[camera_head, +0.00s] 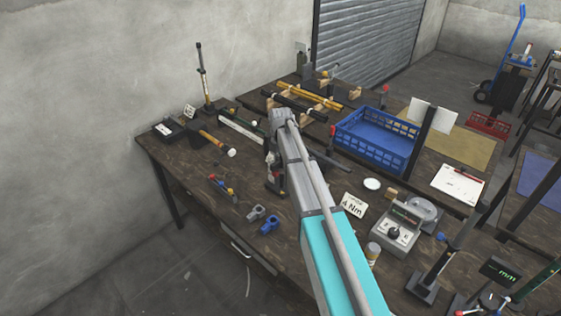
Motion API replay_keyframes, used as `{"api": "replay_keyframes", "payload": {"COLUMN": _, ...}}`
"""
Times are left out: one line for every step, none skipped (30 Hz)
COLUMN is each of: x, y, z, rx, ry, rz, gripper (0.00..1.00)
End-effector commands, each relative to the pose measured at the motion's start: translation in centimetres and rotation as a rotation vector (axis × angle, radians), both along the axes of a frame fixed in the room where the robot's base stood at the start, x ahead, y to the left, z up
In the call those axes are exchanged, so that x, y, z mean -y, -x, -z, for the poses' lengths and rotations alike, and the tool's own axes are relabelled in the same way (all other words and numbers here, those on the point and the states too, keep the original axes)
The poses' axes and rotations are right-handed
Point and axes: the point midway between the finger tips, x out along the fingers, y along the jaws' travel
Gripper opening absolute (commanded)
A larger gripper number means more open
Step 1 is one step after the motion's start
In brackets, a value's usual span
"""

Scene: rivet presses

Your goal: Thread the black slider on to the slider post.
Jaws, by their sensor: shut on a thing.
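My grey and cyan arm reaches up from the bottom over the middle of the bench. My gripper (274,181) shows only in part, dark and pointing down along the left side of the arm. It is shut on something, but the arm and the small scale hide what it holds. I cannot make out the black slider for certain. A thin upright post (203,72) with a black base stands at the far left of the bench, apart from my gripper. Another dark upright post (442,262) on a base stands at the front right. I cannot tell which is the slider post.
The wooden bench (205,180) carries a blue crate (375,150), a hammer (217,144), yellow and black rods on wooden rests (310,95), and a grey dial box (394,235). Small grey and blue clamps (262,219) lie near the front edge. The bench's left front has some free room.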

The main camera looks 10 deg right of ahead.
Motion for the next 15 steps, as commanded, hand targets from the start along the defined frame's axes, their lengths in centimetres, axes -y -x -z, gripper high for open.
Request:
{"api": "replay_keyframes", "payload": {"x": 0.0, "y": 0.0, "z": -0.3, "rx": 0.0, "ry": 0.0, "rz": 0.0, "gripper": 0.21}}
{"api": "replay_keyframes", "payload": {"x": 0.0, "y": 0.0, "z": -0.4, "rx": 0.0, "ry": 0.0, "rz": 0.0, "gripper": 0.21}}
{"api": "replay_keyframes", "payload": {"x": 0.0, "y": 0.0, "z": -0.5, "rx": 0.0, "ry": 0.0, "rz": 0.0, "gripper": 0.21}}
{"api": "replay_keyframes", "payload": {"x": 0.0, "y": 0.0, "z": -0.6, "rx": 0.0, "ry": 0.0, "rz": 0.0, "gripper": 0.21}}
{"api": "replay_keyframes", "payload": {"x": 0.0, "y": 0.0, "z": -0.7, "rx": 0.0, "ry": 0.0, "rz": 0.0, "gripper": 0.21}}
{"api": "replay_keyframes", "payload": {"x": 0.0, "y": 0.0, "z": -0.8, "rx": 0.0, "ry": 0.0, "rz": 0.0, "gripper": 0.21}}
{"api": "replay_keyframes", "payload": {"x": 0.0, "y": 0.0, "z": -0.9, "rx": 0.0, "ry": 0.0, "rz": 0.0, "gripper": 0.21}}
{"api": "replay_keyframes", "payload": {"x": 0.0, "y": 0.0, "z": -0.9, "rx": 0.0, "ry": 0.0, "rz": 0.0, "gripper": 0.21}}
{"api": "replay_keyframes", "payload": {"x": 0.0, "y": 0.0, "z": -1.1, "rx": 0.0, "ry": 0.0, "rz": 0.0, "gripper": 0.21}}
{"api": "replay_keyframes", "payload": {"x": 0.0, "y": 0.0, "z": -1.1, "rx": 0.0, "ry": 0.0, "rz": 0.0, "gripper": 0.21}}
{"api": "replay_keyframes", "payload": {"x": 0.0, "y": 0.0, "z": -1.2, "rx": 0.0, "ry": 0.0, "rz": 0.0, "gripper": 0.21}}
{"api": "replay_keyframes", "payload": {"x": 0.0, "y": 0.0, "z": -1.3, "rx": 0.0, "ry": 0.0, "rz": 0.0, "gripper": 0.21}}
{"api": "replay_keyframes", "payload": {"x": 0.0, "y": 0.0, "z": -1.4, "rx": 0.0, "ry": 0.0, "rz": 0.0, "gripper": 0.21}}
{"api": "replay_keyframes", "payload": {"x": 0.0, "y": 0.0, "z": -1.5, "rx": 0.0, "ry": 0.0, "rz": 0.0, "gripper": 0.21}}
{"api": "replay_keyframes", "payload": {"x": 0.0, "y": 0.0, "z": -1.6, "rx": 0.0, "ry": 0.0, "rz": 0.0, "gripper": 0.21}}
